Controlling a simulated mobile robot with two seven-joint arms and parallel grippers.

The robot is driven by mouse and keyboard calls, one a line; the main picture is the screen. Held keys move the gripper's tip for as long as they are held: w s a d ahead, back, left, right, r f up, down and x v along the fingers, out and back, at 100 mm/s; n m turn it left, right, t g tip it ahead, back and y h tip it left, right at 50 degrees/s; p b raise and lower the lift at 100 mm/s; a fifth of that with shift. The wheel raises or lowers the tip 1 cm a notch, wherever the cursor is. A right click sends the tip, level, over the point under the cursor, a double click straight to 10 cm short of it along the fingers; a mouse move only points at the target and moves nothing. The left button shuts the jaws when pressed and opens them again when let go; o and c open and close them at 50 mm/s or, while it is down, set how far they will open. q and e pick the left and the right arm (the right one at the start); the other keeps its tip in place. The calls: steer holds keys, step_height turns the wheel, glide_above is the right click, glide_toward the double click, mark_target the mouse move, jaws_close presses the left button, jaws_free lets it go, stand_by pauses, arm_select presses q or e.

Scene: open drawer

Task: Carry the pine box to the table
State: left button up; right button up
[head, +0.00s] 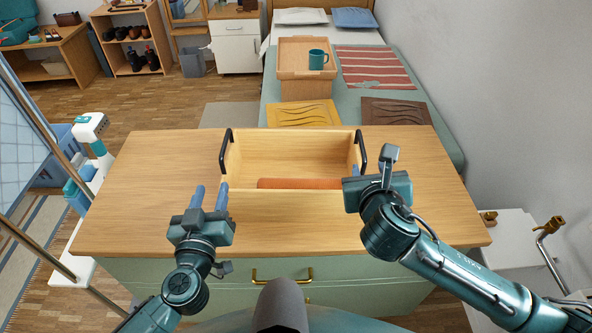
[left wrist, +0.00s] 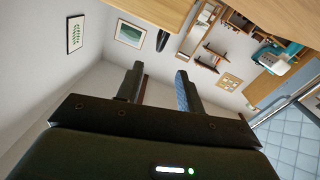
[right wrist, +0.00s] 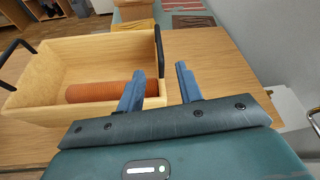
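The pine box (head: 290,150) sits on the wooden worktop, with a black handle at each end; its left handle (head: 225,150) and right handle (head: 361,152) stand up. An orange ribbed roll (head: 298,183) lies inside along the front wall. My left gripper (head: 210,189) is open and empty, left of the box's front corner, apart from the left handle. My right gripper (head: 372,164) is open by the right end. In the right wrist view the right handle (right wrist: 159,50) shows between its fingertips (right wrist: 160,71); contact is not visible.
The worktop (head: 150,190) tops a green drawer unit (head: 200,270) with brass pulls. The worktop's left side is clear.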

mark_target(220, 158)
arm_select(q)
steer(key=shift+s, duration=0.1)
arm_select(e)
steer(key=shift+s, duration=0.1)
